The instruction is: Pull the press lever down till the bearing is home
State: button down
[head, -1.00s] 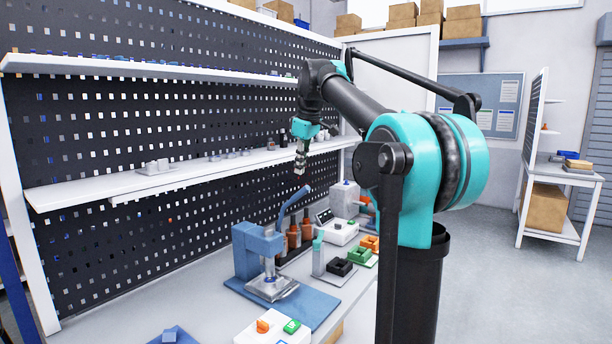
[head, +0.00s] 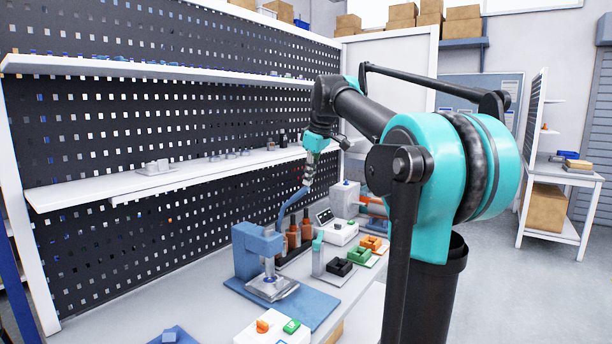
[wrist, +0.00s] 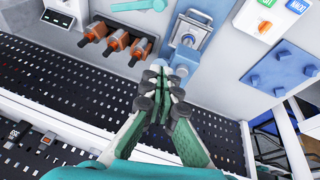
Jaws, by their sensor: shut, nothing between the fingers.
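The blue press (head: 262,245) stands on a blue base plate (head: 315,305) on the bench. Its curved blue lever (head: 291,208) points up and to the right. My gripper (head: 308,182) is at the lever's upper end in the head view; I cannot tell whether it touches it. In the wrist view my gripper (wrist: 157,72) has its fingers together with nothing seen between them. The press (wrist: 180,62) lies just beyond the fingertips there, and the lever is not clearly visible. The bearing cannot be made out under the ram.
A shelf (head: 175,178) and perforated panel run along the left.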

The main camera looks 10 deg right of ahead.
jog(key=s+d+f+t+y, duration=0.3)
jog(key=s+d+f, duration=0.1)
jog(key=f, duration=0.3)
jog(key=s+d+f+t+y, duration=0.2)
jog(key=s+d+f+t, duration=0.15)
jog(key=f, duration=0.45)
notch_tip(320, 180, down, 12)
jog(key=s+d, duration=0.1)
jog(key=shift+s+d+f+m+y, duration=0.15)
jog(key=shift+s+d+m+y, duration=0.1)
jog(key=shift+m+y, duration=0.15)
dwell(0.6)
